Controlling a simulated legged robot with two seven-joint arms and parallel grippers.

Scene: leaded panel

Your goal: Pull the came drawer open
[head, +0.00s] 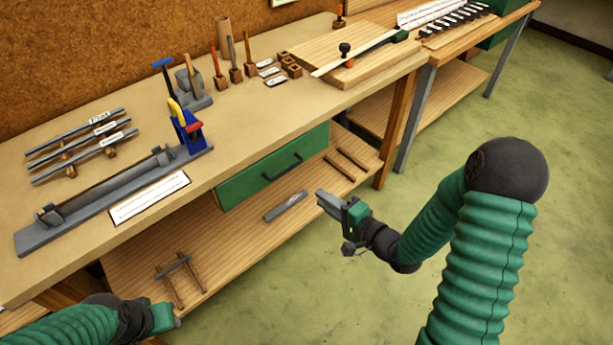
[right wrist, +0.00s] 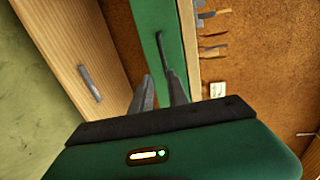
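The green drawer (head: 240,182) sits under the bench top, with its front about in line with the bench edge, so it looks closed. Its black bar handle (head: 283,167) runs along the front. My right gripper (head: 322,200) is in front of the drawer, lower and to the right of the handle, not touching it. In the right wrist view its two fingers (right wrist: 161,92) stand apart with nothing between them. The handle (right wrist: 166,54) shows beyond the fingertips there, on the green front (right wrist: 150,18). My left gripper (head: 170,318) is at the lower left; its fingers are not clear.
The bench top (head: 250,115) holds a grey metal vise-like tool (head: 120,195), strips on stands and a wooden board (head: 310,62). A lower shelf (head: 230,240) carries a grey bar (head: 286,206) and wooden sticks. The floor (head: 330,300) right of the bench is clear.

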